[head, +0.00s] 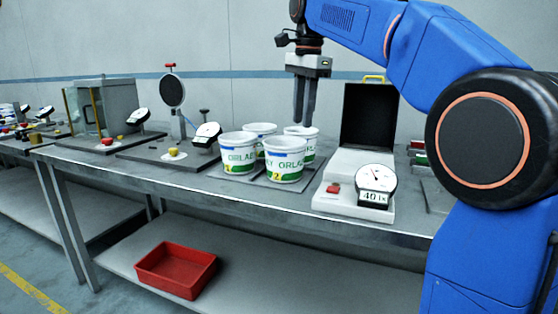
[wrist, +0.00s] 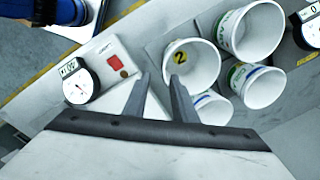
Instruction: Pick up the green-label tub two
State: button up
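The tub with the yellow 2 and green lettering (head: 285,161) stands upright at the front right of a group of white tubs. In the wrist view the tub marked 2 (wrist: 193,63) shows its open rim just beyond my fingertips. My gripper (head: 304,122) points down above the back right tub (head: 309,147), slightly behind and above tub 2. In the wrist view my gripper (wrist: 161,77) has a clear gap between its fingers and holds nothing.
The tubs stand close together on a dark tray (head: 228,177). A white device with a red button and dial (head: 330,200) stands right of them, with an upright black panel (head: 370,115) behind. A dial on a dark board (head: 206,134) stands left. A red bin (head: 176,270) lies below.

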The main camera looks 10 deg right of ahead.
send_over(295, 181)
jog(key=s, duration=0.1)
notch_tip(295, 181, down, 12)
jog(key=shift+s+d+r, duration=0.1)
jog(key=shift+d, duration=0.05)
jog(key=shift+w+f, duration=0.2)
jog(key=shift+f, duration=0.7)
jog(key=shift+w+f, duration=0.15)
jog(key=shift+f, duration=0.7)
jog(key=shift+w+f, duration=0.2)
jog(key=shift+f, duration=0.7)
grip_shut()
